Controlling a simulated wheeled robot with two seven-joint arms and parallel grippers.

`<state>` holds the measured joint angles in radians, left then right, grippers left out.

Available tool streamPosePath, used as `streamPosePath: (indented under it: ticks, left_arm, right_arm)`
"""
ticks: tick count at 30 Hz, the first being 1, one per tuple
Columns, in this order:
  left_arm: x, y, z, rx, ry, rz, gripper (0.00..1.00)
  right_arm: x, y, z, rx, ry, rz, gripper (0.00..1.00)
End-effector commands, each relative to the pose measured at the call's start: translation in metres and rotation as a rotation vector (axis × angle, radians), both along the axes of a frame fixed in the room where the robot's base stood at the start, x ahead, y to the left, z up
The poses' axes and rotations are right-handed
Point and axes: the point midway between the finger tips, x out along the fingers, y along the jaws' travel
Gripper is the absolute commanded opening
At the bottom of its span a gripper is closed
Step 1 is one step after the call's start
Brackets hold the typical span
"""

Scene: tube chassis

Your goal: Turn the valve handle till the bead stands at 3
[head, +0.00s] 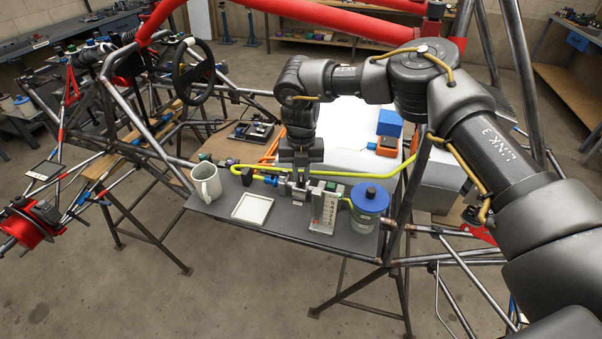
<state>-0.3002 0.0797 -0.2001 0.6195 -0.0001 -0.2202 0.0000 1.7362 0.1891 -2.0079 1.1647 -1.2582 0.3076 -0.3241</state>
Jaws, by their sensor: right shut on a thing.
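My right gripper (300,184) points down at the back of the grey board (220,208). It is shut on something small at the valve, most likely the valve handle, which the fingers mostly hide. Just right of it stands a metal block with a pale upright scale (328,212) with small marks. The bead on the scale is too small to make out, so I cannot tell which number it stands at. My left gripper is not in view.
A blue-lidded clear jar (369,203) stands close on the right. A yellow-green hose (402,172) runs behind. Frame tubes surround the board.

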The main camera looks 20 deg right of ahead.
Motion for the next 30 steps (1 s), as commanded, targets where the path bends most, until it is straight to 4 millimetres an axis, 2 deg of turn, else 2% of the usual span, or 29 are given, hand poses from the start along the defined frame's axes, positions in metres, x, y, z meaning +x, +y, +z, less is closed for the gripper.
streamPosePath:
  ticks: [15,21,30]
  left_arm:
    - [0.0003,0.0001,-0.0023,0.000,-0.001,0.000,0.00]
    - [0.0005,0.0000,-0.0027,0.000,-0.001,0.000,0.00]
    - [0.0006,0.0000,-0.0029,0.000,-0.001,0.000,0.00]
  right_arm:
    - [0.0010,-0.0004,0.0011,0.000,-0.003,0.442,0.00]
    - [0.0011,-0.0005,0.0013,-0.001,-0.003,0.551,0.00]
    - [0.0014,-0.0004,0.0015,0.000,-0.004,0.627,0.00]
